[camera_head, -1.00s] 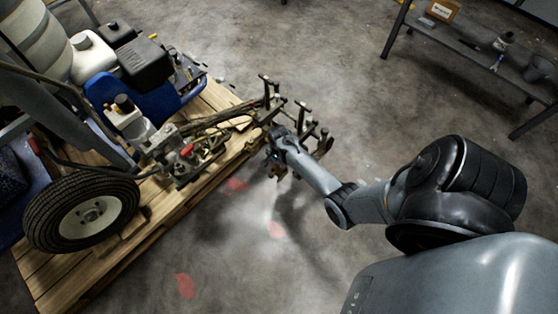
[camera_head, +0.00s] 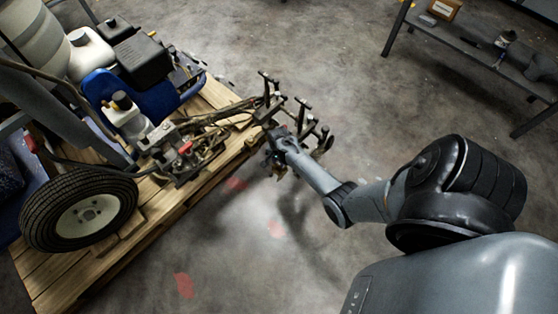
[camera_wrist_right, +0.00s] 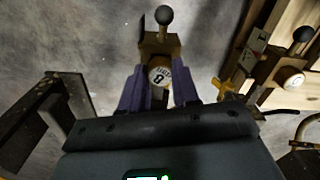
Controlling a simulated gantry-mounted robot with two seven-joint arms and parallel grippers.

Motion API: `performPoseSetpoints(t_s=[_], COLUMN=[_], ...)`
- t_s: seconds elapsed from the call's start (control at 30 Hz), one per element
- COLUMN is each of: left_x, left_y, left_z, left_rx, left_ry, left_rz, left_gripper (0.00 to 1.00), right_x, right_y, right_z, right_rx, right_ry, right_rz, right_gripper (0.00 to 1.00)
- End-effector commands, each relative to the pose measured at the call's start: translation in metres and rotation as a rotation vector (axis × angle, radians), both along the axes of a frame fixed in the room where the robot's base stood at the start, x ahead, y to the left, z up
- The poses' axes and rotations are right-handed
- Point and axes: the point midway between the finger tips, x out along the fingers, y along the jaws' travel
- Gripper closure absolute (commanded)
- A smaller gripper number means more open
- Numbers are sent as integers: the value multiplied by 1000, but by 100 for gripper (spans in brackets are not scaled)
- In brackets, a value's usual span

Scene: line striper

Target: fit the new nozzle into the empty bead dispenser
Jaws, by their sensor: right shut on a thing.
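My right gripper (camera_head: 274,160) is at the front end of the line striper (camera_head: 140,65), below a row of dark upright posts. In the right wrist view its two purple fingers (camera_wrist_right: 160,92) are closed on a small part with a white round face marked with a dark figure, which I take to be the new nozzle (camera_wrist_right: 159,76). A brown dispenser body with a black ball knob (camera_wrist_right: 166,14) stands directly beyond it. I cannot tell whether the nozzle is seated or only touching. A similar dispenser (camera_wrist_right: 292,78) with a white disc is at right. My left gripper is not in view.
The striper stands on a wooden pallet (camera_head: 95,270), with hoses and a wheel (camera_head: 82,214) near it. A dark metal bracket (camera_wrist_right: 35,118) is left of the gripper in the wrist view. A bench (camera_head: 470,50) is at upper right. The floor between is open.

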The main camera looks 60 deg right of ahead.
Motion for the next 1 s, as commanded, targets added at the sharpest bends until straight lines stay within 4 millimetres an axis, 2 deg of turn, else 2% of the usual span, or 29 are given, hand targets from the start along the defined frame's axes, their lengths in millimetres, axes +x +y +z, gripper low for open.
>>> performPoseSetpoints(t_s=[0.3, 0.33, 0.5, 0.7, 0.83, 1.0], left_x=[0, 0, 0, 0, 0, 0], left_y=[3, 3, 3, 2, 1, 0], left_z=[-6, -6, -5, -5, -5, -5], left_rx=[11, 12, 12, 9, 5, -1], left_ry=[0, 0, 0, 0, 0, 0], left_rz=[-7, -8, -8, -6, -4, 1], left_gripper=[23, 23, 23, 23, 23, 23], right_x=[0, 0, 0, 0, 0, 0], right_y=[0, 0, 0, 0, 0, 0], right_z=[-8, -7, -7, -7, -7, -7], right_rx=[0, 0, 0, 0, 0, 0], right_ry=[0, 0, 0, 0, 0, 0], right_rz=[0, 0, 0, 0, 0, 0], right_gripper=[100, 67, 41, 40, 23, 23])
